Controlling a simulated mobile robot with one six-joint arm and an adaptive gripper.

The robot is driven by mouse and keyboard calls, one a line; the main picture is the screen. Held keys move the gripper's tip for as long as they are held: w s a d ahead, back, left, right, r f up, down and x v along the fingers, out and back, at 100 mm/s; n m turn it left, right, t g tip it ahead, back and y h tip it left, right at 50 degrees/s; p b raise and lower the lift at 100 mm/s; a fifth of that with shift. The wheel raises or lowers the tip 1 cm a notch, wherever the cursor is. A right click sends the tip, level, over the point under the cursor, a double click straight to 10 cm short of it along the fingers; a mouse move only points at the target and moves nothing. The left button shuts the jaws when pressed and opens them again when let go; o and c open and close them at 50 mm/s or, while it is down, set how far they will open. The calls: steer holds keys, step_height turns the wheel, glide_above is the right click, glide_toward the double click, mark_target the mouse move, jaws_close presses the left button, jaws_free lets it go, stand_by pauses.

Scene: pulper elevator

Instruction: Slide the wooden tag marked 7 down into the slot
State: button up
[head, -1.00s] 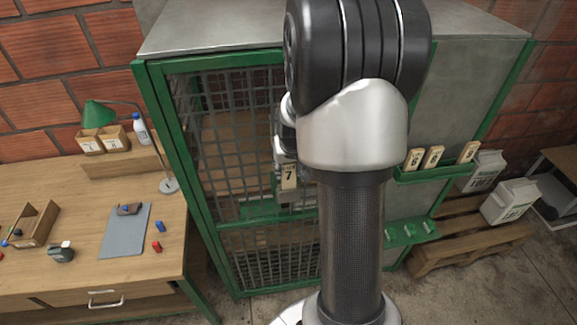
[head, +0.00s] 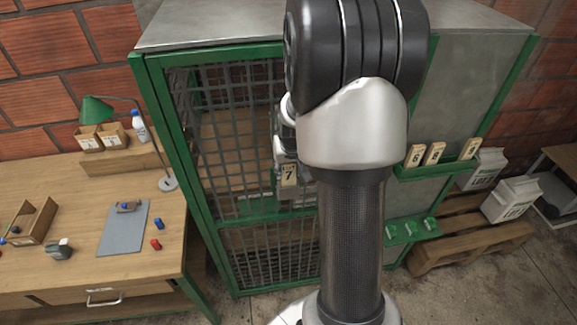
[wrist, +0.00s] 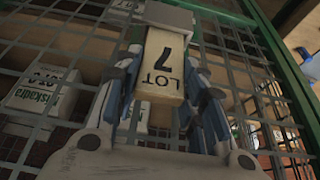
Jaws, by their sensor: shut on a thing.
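The wooden tag marked 7 (head: 289,176) is pale, with dark lettering, and stands upright in front of the green-framed mesh door. In the wrist view the tag (wrist: 160,70) reads "LOT 7", upside down in the picture. My gripper (wrist: 165,95) is shut on it, with a blue-edged finger on each side. The tag's lower end meets a grey metal block (wrist: 167,16), which looks like the slot holder. The block covers that end, so I cannot tell how deep the tag sits. In the head view my arm hides much of the gripper.
Several other tags (head: 435,154) stand in a green rack (head: 440,170) on the cabinet's right. A wooden desk (head: 80,200) with a lamp is at left. White cartons (head: 511,199) stand on a pallet at right.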

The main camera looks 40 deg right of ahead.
steer(key=shift+f+b, duration=0.55)
steer(key=shift+f, duration=0.05)
stand_by(0.3)
steer(key=o, duration=1.1)
steer(key=v, duration=1.2)
